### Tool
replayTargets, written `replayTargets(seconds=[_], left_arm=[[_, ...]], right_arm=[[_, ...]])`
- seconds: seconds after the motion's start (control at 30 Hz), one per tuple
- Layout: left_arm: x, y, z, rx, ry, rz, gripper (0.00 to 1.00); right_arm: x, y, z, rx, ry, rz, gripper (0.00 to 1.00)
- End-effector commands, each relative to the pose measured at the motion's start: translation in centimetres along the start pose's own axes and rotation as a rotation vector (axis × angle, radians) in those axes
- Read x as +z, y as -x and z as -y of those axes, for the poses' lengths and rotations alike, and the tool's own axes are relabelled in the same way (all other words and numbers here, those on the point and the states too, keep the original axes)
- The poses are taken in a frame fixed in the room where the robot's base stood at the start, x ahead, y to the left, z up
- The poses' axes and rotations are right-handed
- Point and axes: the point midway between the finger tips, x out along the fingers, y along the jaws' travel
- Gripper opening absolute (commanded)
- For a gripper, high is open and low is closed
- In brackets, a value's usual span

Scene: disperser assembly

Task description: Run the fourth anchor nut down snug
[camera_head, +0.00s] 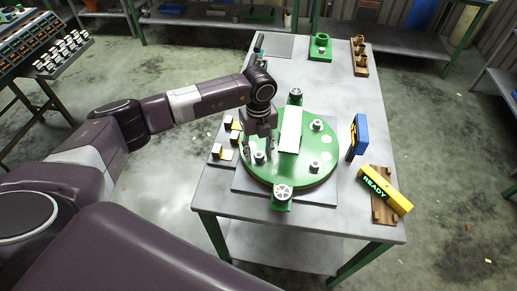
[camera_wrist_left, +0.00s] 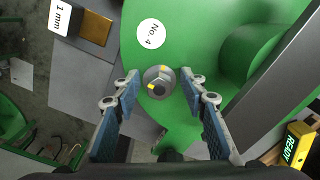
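A round green plate (camera_head: 305,170) lies on a grey base on the table. In the left wrist view my left gripper (camera_wrist_left: 160,88) is open, its two blue-padded fingers on either side of a grey anchor nut (camera_wrist_left: 158,82) with yellow marks, with gaps visible at both sides. This nut sits near the white "No. 4" label (camera_wrist_left: 151,33). In the head view my left gripper (camera_head: 259,148) points down over the plate's left part, near a nut (camera_head: 259,157). Another nut (camera_head: 316,125) stands at the plate's back right. My right gripper is not in view.
A pale upright bar (camera_head: 290,130) crosses the plate's middle. Gauge blocks (camera_head: 222,153) lie at left. A blue item (camera_head: 358,135) and a yellow READY box (camera_head: 385,190) are at right. The table's back middle is clear.

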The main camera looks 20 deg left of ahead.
Motion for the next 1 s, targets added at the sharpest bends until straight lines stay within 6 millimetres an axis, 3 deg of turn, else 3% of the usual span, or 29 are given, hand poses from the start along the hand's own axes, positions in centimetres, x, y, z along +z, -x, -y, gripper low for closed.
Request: replayTargets(seconds=[0.17,0.5,1.0], left_arm=[[0.0,0.0,0.0,0.000,0.000,0.000,0.38],[0.0,0.0,0.0,0.000,0.000,0.000,0.01],[0.1,-0.3,0.1,-0.001,-0.125,0.002,0.00]], right_arm=[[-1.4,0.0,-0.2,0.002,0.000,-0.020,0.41],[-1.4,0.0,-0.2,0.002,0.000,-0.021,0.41],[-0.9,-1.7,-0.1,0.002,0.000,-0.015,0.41]])
